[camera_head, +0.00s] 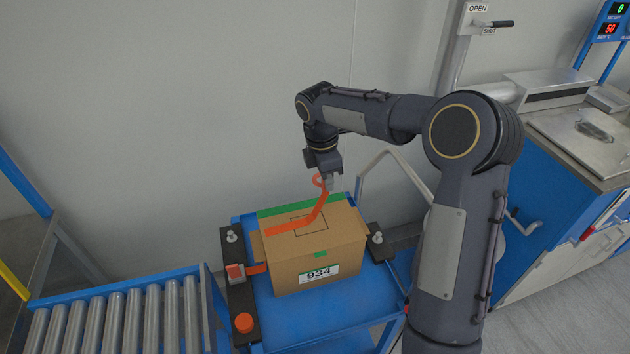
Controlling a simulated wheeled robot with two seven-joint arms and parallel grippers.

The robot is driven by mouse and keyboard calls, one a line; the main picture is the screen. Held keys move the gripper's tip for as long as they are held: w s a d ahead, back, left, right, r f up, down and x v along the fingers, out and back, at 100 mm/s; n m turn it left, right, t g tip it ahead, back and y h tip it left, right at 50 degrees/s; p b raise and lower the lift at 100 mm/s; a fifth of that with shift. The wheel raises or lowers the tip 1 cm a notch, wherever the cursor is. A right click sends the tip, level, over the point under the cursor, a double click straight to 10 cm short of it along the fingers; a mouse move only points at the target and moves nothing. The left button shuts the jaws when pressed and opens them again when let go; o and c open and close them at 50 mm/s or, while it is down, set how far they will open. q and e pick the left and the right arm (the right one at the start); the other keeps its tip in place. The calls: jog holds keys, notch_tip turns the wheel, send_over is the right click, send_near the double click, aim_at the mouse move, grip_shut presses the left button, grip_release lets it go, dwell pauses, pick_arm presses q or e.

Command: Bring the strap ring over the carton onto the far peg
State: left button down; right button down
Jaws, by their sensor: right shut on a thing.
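The orange strap (290,228) comes from a red-and-grey fitting (236,272) on the left black plate. It lies across the carton (318,263) top, then rises to my right gripper (331,187). The strap ring (318,180) is at its raised end, above the carton's back edge. My right gripper points down and is shut on the strap's ring end, well above the carton. One metal peg (377,238) stands on the right black plate, beyond the carton. Another peg (232,237) stands on the left plate. My left gripper is out of view.
The carton, labelled 934, sits on a blue table (305,325). A red button (243,322) is at the left plate's front. A roller conveyor (120,318) is at the left. A pale tube frame (370,165) and blue cabinet (560,190) stand at the right. A wall is behind.

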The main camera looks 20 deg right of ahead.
jog(key=s+d+b, duration=0.2)
jog(key=s+d, duration=0.1)
jog(key=d, duration=0.4)
jog(key=s+d+b, duration=0.2)
jog(key=s+d, duration=0.2)
jog(key=d, duration=0.4)
jog(key=f+b, duration=1.3)
jog(key=d+f+b, duration=0.1)
jog(key=f+b, duration=0.5)
jog(key=b, duration=0.1)
jog(key=shift+f, duration=0.25)
jog(key=shift+f+b, duration=0.9)
jog(key=shift+f, duration=1.65)
jog(key=c, duration=1.4)
grip_release()
